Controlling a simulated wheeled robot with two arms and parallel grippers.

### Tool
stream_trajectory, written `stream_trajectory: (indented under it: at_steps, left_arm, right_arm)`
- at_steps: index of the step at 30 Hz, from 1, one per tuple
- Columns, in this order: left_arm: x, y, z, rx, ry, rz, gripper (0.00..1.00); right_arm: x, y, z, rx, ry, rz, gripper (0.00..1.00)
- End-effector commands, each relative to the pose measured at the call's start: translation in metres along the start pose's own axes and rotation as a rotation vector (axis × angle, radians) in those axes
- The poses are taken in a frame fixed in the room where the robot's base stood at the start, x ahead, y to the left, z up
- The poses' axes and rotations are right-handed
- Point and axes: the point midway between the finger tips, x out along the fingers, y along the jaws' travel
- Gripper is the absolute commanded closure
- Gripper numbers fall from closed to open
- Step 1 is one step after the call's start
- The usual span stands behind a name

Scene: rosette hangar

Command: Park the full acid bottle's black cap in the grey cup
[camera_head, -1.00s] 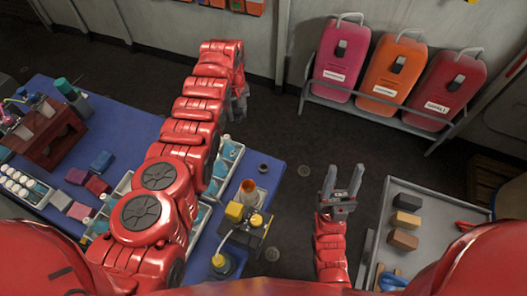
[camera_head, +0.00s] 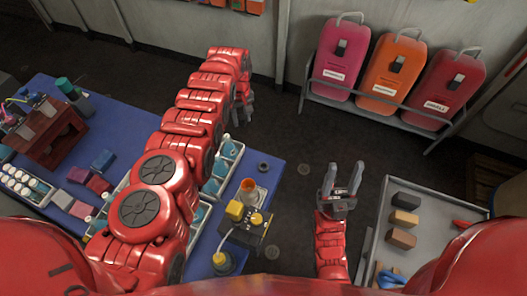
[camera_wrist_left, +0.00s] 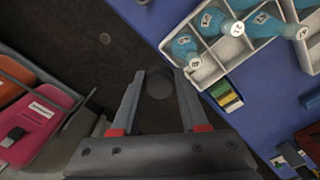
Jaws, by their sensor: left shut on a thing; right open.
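My left gripper (camera_head: 245,112) is over the dark floor beyond the far edge of the blue table. In the left wrist view its fingers (camera_wrist_left: 160,98) are shut on a dark round thing, which looks like the black cap (camera_wrist_left: 158,84). A small dark grey round thing, perhaps the grey cup (camera_head: 263,167), stands near the table's far right corner, apart from the gripper. Bottles with blue contents and white tops (camera_wrist_left: 212,22) lie or stand in a white divided tray; I cannot tell which is the full acid bottle. My right gripper (camera_head: 342,180) is open and empty over the floor.
The blue table (camera_head: 275,178) also holds a yellow-and-black device (camera_head: 247,222) and an orange-mouthed container (camera_head: 249,186). A grey tray table (camera_head: 375,230) with blocks is at right. Pink, orange and red canisters (camera_head: 390,72) stand in a rack by the wall.

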Motion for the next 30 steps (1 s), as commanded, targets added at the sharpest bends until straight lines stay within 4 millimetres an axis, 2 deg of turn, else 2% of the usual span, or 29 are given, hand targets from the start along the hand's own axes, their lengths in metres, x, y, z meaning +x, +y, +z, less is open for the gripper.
stream_trajectory:
  at_steps: [5, 11, 18, 30]
  left_arm:
    - [0.006, 0.002, 0.004, -0.02, 0.0, 0.003, 1.0]
    - [0.026, 0.011, 0.026, -0.085, -0.002, 0.0, 1.0]
    - [0.042, 0.014, 0.038, -0.137, 0.001, 0.001, 1.0]
    - [0.051, 0.017, 0.048, -0.168, 0.001, 0.002, 1.0]
  right_arm:
    - [0.004, 0.0, -0.001, 0.0, 0.0, 0.0, 0.5]
    - [0.018, 0.001, -0.003, 0.0, 0.0, 0.0, 0.5]
    - [0.022, 0.001, -0.004, 0.0, 0.0, 0.0, 0.5]
    - [0.026, 0.001, -0.004, 0.0, 0.0, 0.0, 0.5]
